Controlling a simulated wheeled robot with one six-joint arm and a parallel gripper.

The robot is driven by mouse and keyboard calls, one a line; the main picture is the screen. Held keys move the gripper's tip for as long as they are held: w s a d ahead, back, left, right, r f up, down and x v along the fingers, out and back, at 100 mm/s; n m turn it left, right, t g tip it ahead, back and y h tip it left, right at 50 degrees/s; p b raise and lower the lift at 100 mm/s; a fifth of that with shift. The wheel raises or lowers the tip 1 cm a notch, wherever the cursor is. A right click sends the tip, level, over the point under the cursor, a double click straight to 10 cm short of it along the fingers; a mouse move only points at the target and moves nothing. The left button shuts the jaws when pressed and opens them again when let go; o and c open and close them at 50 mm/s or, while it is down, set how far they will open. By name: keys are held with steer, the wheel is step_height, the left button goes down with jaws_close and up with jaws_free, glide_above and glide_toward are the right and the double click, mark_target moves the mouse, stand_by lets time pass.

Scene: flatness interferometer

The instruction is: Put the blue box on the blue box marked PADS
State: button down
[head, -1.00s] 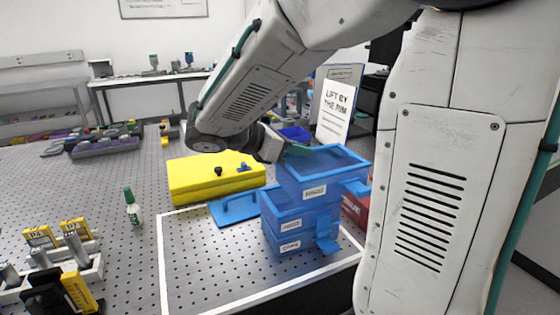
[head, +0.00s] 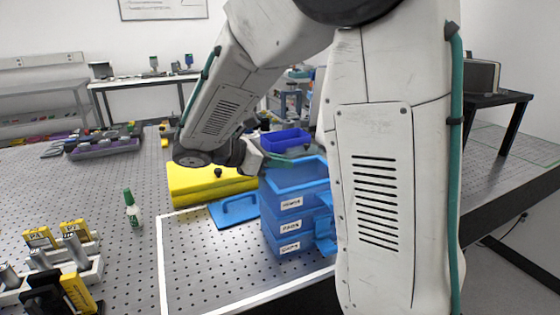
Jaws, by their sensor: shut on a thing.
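The blue box (head: 315,173) is the top one of a stack of three blue boxes. It is open, with a small white label on its front, and looks level. Directly below it is the blue box marked PADS (head: 311,222), its label small and hard to read. The two look lined up, with no clear gap between them. My gripper (head: 283,161) is shut on the rim of the top box at its far left side. The fingertips are partly hidden, and my arm covers the stack's right edge.
Another blue box (head: 311,243) forms the stack's base. A blue lid with a handle (head: 232,213) lies to the left. A yellow case (head: 205,186) and a blue bin (head: 283,136) stand behind. A green bottle (head: 133,212) stands left; the perforated table (head: 205,265) in front is clear.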

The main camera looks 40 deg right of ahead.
steer(key=c, duration=1.5)
jaws_free()
steer(key=shift+r, duration=0.1)
steer(key=v, duration=1.2)
steer(key=s+d+f+m+y, duration=0.15)
steer(key=s+m+y, duration=0.45)
steer(key=s, duration=0.6)
steer(key=s+a+f+m+t+y, duration=0.2)
steer(key=s+m+y, duration=0.1)
steer(key=s+m, duration=0.1)
steer(key=s+a+f+m+t+y, duration=0.2)
steer(key=s+a+m+t+y, duration=0.1)
steer(key=s, duration=0.3)
steer(key=shift+s+a+m+y, duration=0.25)
steer(key=shift+m+y, duration=0.15)
steer(key=shift+m, duration=0.5)
